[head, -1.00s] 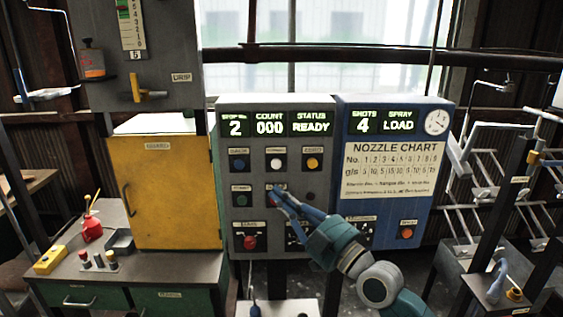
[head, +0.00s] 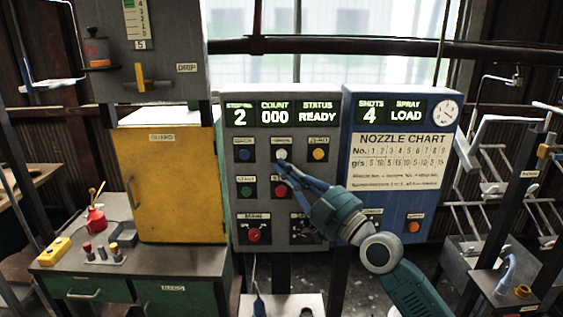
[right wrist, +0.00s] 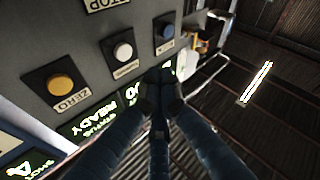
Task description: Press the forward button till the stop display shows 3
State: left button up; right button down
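The grey control panel (head: 237,217) has a stop display (head: 240,116) that reads 2. A white button (head: 282,154) sits in the middle of its upper row, under a small label too blurred to read surely. In the right wrist view the white button (right wrist: 123,51) shows whole, beside the fingertips. My right gripper (head: 281,164) has its fingers together and empty, just below the white button in the head view. In the right wrist view its fingertips (right wrist: 159,82) meet. I cannot tell how far they are from the panel face. My left gripper is out of view.
A blue button (head: 243,155) and a yellow button (head: 319,154), labelled ZERO in the wrist view, flank the white one. Below are a green button (head: 246,190) and a red button (head: 280,190). The count display (head: 275,116) reads 000; status reads READY.

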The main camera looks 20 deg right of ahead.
aim_at(281, 154)
jog(key=w+b, duration=0.1)
jog(key=w, duration=0.1)
jog(key=w+d+b, duration=0.1)
jog(key=w+b, duration=0.1)
jog(key=shift+d, duration=0.1)
dwell(1.4)
jog(key=shift+w+d+b, duration=0.1)
jog(key=shift+w+b, duration=0.3)
jog(key=shift+b, duration=0.4)
